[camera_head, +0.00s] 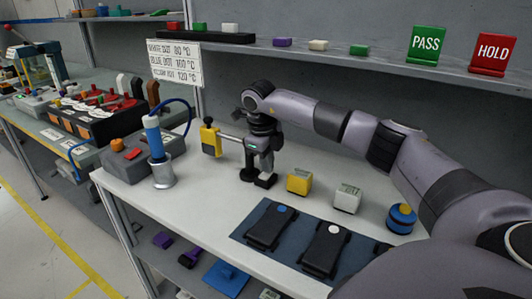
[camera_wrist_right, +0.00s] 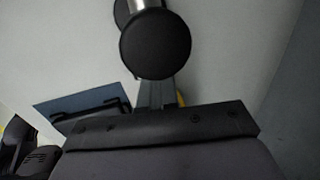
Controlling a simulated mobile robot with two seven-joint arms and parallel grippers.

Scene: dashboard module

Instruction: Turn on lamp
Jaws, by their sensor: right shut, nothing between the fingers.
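No lamp can be made out for certain. My right gripper (camera_head: 264,180) points down just above the white tabletop (camera_head: 185,215), shut with nothing in it. A yellow and black block on a silver rod (camera_head: 211,139) stands close to its left; I cannot tell if the rod touches the gripper. The right wrist view shows a black round disc (camera_wrist_right: 155,45) on a silver stem in front of the gripper. A grey box with an orange button (camera_head: 117,145) is further left. My left gripper is not in view.
Yellow (camera_head: 299,181) and white (camera_head: 347,198) cubes stand right of the gripper. A blue-topped silver cylinder (camera_head: 163,178) stands left. A shelf (camera_head: 340,56) with PASS and HOLD signs runs behind. The tabletop's front left is clear.

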